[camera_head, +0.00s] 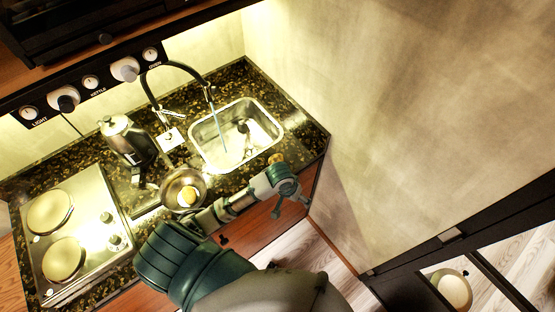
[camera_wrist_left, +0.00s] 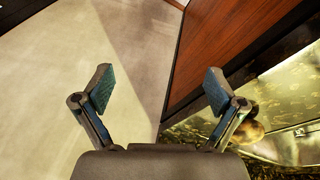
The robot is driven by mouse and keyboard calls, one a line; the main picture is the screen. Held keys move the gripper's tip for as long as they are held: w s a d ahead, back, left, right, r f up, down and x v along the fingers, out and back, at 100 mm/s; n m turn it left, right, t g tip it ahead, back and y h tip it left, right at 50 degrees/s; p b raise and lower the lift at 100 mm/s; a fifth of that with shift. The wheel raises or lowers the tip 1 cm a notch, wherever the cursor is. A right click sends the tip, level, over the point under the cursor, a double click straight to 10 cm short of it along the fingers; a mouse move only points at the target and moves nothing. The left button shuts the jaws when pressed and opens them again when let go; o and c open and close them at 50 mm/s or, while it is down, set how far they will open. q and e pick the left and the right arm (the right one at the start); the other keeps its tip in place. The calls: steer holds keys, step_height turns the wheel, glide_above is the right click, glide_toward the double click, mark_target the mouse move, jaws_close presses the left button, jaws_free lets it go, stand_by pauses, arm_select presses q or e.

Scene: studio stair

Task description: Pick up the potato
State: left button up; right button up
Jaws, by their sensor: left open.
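A small brown rounded thing (camera_head: 276,158), which looks like the potato, lies on the dark speckled counter by the sink's front right corner. In the left wrist view a brown rounded thing (camera_wrist_left: 249,132), probably the same one, shows behind the right finger, partly hidden. A yellowish round thing (camera_head: 187,196) is in or on a metal pan (camera_head: 172,189); I cannot tell what it is. My left gripper (camera_head: 292,206) is open and empty, in front of the counter's edge, apart from the brown thing. It also shows in the left wrist view (camera_wrist_left: 159,88). My right gripper is not in view.
The sink (camera_head: 271,124) has a dark item in it and a black tap (camera_head: 178,64) above. A kettle (camera_head: 130,140) and a hob (camera_head: 84,275) are to the left. The wall (camera_head: 400,110) closes the right side. Red-brown cabinet fronts (camera_head: 262,225) are below the counter.

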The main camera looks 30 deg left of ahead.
arm_select(q)
steer(key=w+a+r+n+g+y, duration=0.15)
steer(key=w+a+r+n, duration=0.25)
steer(key=w+a+r, duration=0.45)
step_height(320, 180, up, 7)
steer(key=n, duration=0.5)
glide_above(277, 157)
steer(key=shift+g+y, duration=0.35)
step_height(277, 157, down, 11)
steer(key=shift+a+f+p, duration=0.1)
steer(key=shift+p, duration=0.25)
steer(key=shift+s+f+p, duration=0.1)
steer(key=shift+f+p, duration=0.3)
steer(key=shift+f, duration=2.55)
steer(key=c, duration=1.3)
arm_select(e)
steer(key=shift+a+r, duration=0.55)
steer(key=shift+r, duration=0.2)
